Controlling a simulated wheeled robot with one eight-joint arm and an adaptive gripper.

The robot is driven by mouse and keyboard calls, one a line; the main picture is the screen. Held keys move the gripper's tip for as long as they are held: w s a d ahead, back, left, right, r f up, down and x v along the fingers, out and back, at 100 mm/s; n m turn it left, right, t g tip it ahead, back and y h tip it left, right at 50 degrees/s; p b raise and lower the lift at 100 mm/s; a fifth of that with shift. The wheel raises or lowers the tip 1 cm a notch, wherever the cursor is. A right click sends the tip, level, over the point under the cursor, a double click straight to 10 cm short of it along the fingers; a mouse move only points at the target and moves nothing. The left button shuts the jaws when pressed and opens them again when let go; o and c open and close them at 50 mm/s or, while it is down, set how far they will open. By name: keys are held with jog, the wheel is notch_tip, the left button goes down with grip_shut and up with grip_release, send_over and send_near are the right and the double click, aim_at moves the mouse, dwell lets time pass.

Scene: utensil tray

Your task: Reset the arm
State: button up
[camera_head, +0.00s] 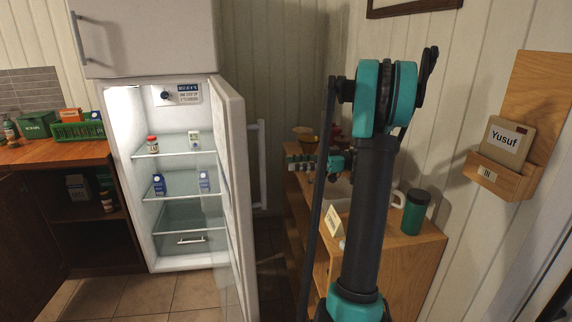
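My arm (371,210) rises through the middle right of the head view, black with teal joints and its elbow bent at the top. A small teal and dark part at the far end of the arm, which looks like my gripper (338,163), shows partly behind the upright link. It is over the wooden cabinet top (418,241). Its fingers are too small and too hidden to tell if they are open or shut, or if they hold anything.
The fridge (188,179) stands open; its door (238,190) juts toward me, left of my arm. A green canister (414,212), a white mug (398,199) and a small sign (333,222) are on the cabinet. A wall holder (484,172) is at right.

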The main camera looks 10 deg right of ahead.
dwell(0.3)
jog(key=s+a+f+m+h, duration=0.9)
jog(key=s+a+f+m, duration=0.15)
jog(key=f, duration=0.25)
jog(key=s+d+f+m+t+h, duration=0.2)
jog(key=s+d+f+m+h, duration=0.4)
jog(key=s+f+h, duration=0.3)
jog(key=s+d+f, duration=0.1)
jog(key=s, duration=0.2)
jog(key=shift+s+d, duration=0.15)
jog(key=shift+s, duration=0.15)
jog(key=shift+w, duration=0.1)
